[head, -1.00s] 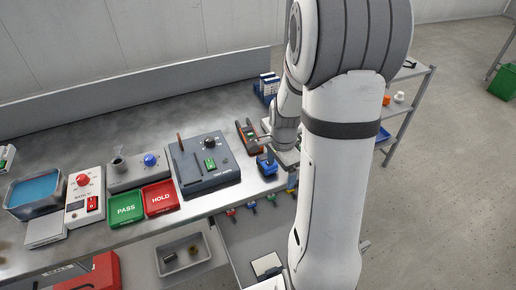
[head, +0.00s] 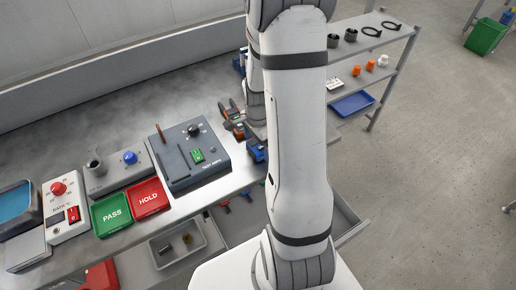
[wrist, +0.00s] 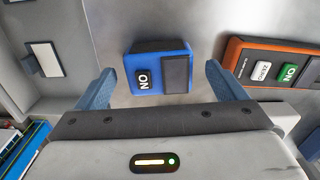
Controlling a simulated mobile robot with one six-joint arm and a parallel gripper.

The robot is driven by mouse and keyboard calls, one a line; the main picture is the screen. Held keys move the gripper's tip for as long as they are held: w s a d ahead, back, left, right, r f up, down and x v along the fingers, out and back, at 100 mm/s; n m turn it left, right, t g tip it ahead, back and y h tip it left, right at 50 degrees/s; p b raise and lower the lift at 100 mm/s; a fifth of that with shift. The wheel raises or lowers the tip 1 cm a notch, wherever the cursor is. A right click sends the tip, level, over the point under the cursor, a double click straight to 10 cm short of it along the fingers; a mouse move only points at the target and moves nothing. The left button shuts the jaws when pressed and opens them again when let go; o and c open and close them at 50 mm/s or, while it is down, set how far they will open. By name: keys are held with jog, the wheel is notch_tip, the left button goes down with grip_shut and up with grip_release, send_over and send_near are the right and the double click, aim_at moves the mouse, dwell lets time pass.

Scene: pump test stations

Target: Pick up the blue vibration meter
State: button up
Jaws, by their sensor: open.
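The blue vibration meter (wrist: 160,72) lies on the metal bench, with a dark screen and a black ON button facing up in the wrist view. My gripper (wrist: 160,78) is open, with one blue-grey finger on each side of the meter and clear gaps between. The fingers do not appear to touch it; their height above the bench is hard to tell. In the head view the meter (head: 257,150) shows at the bench's front edge, partly hidden by my arm. My gripper is hidden there.
An orange-and-black meter (wrist: 275,65) with ON and ZERO buttons lies to the right in the wrist view. A grey test box (head: 190,155), a red HOLD tray (head: 149,199) and a green PASS tray (head: 111,214) stand left of the meter in the head view. A shelf rack (head: 366,65) stands at right.

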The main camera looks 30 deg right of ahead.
jog(key=shift+f, duration=1.15)
jog(key=shift+c, duration=0.4)
jog(key=c, duration=1.3)
jog(key=shift+o, duration=0.2)
